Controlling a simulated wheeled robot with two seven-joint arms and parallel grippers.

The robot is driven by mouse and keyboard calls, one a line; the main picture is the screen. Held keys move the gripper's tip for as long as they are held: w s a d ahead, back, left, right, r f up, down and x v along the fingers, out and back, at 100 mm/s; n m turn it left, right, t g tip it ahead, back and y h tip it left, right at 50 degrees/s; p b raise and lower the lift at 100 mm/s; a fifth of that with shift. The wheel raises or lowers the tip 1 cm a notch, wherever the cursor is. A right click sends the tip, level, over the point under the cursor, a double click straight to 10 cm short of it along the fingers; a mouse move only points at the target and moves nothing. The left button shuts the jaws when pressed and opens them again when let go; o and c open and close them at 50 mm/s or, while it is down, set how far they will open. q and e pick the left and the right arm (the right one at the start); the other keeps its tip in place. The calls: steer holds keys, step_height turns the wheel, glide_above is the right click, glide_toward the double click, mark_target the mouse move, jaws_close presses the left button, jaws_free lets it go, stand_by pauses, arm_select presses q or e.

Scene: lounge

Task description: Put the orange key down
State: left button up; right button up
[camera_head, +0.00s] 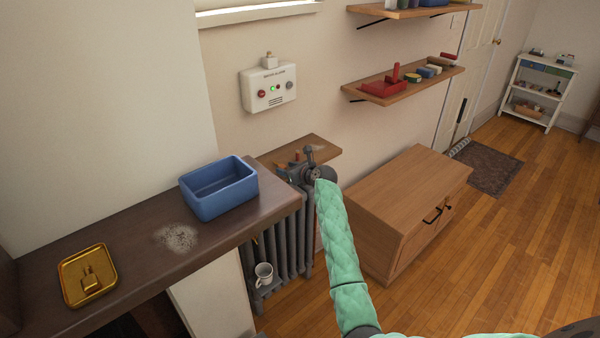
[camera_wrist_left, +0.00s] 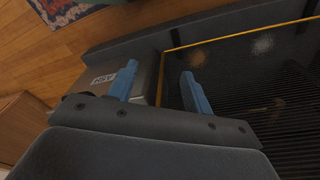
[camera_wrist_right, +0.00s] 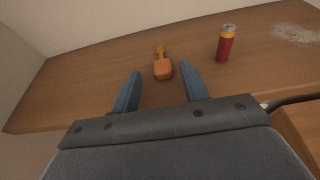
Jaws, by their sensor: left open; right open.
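The orange key (camera_wrist_right: 162,69) lies on a wooden shelf (camera_wrist_right: 90,75) in the right wrist view, its thin yellow-orange end pointing away from me. My right gripper (camera_wrist_right: 161,84) is open, its two blue fingers on either side of the line to the key; I see no finger touching it. In the head view my right gripper (camera_head: 298,172) is over the small wall shelf (camera_head: 318,148) above the radiator and hides part of it. My left gripper (camera_wrist_left: 159,78) is open and empty, seen only in the left wrist view.
A red battery-like cylinder (camera_wrist_right: 226,44) stands right of the key. A blue bin (camera_head: 219,188) and a yellow tray (camera_head: 88,275) sit on the dark ledge. A wooden cabinet (camera_head: 400,205) stands to the right.

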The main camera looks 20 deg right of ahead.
steer(key=r+b+v, duration=0.1)
steer(key=v, duration=0.7)
steer(key=s+a+f+n+g+h, duration=0.1)
steer(key=s+a+f+n+g, duration=0.25)
steer(key=s+f+n, duration=0.7)
steer(key=s+a+f+n+g+h, duration=0.1)
steer(key=s+a+f+n+g, duration=0.3)
steer(key=s+f, duration=1.1)
arm_select(q)
step_height(320, 180, up, 6)
steer(key=w+d, duration=0.1)
steer(key=w, duration=0.1)
arm_select(e)
steer(key=s+a+f+n+g, duration=0.1)
steer(key=s+a+f+n, duration=0.2)
steer(key=s+f+n, duration=0.3)
steer(key=s+a+f+n+g+h, duration=0.1)
steer(key=s+f+n, duration=0.6)
steer(key=s, duration=0.8)
steer(key=s+a+f+n+g+h, duration=0.1)
steer(key=s+a+f+n+g, duration=0.1)
steer(key=s+a+f+n, duration=0.3)
steer(key=s+f+n, duration=0.1)
steer(key=s+f, duration=0.2)
steer(key=s, duration=0.3)
steer(key=shift+s+g, duration=0.35)
